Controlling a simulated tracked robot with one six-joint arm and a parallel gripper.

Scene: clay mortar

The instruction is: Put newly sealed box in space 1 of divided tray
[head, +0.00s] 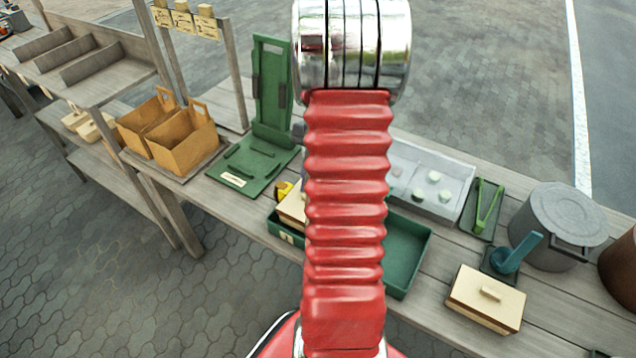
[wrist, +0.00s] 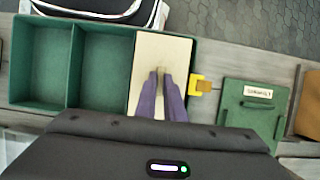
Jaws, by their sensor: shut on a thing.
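The green divided tray (wrist: 98,25) has three compartments in the wrist view, the left and middle ones empty. A pale box (wrist: 146,58) with a lid handle fills the outline of the right-hand compartment. My gripper (wrist: 163,78) has its purple fingers closed on that handle. I cannot tell whether the box rests on the compartment floor. In the head view, the tray (head: 414,254) is partly hidden behind my red arm. The box (head: 292,209) shows at the tray's left end, and my gripper is mostly hidden there. No space number is readable.
A yellow object (wrist: 196,85) sits close beside the tray. A green hinged stand (head: 240,168) and brown carriers (head: 184,140) are to the left. Another lidded box (head: 486,298), a blue ladle (head: 516,254), green tongs (head: 489,206) and a grey pot (head: 556,225) are to the right.

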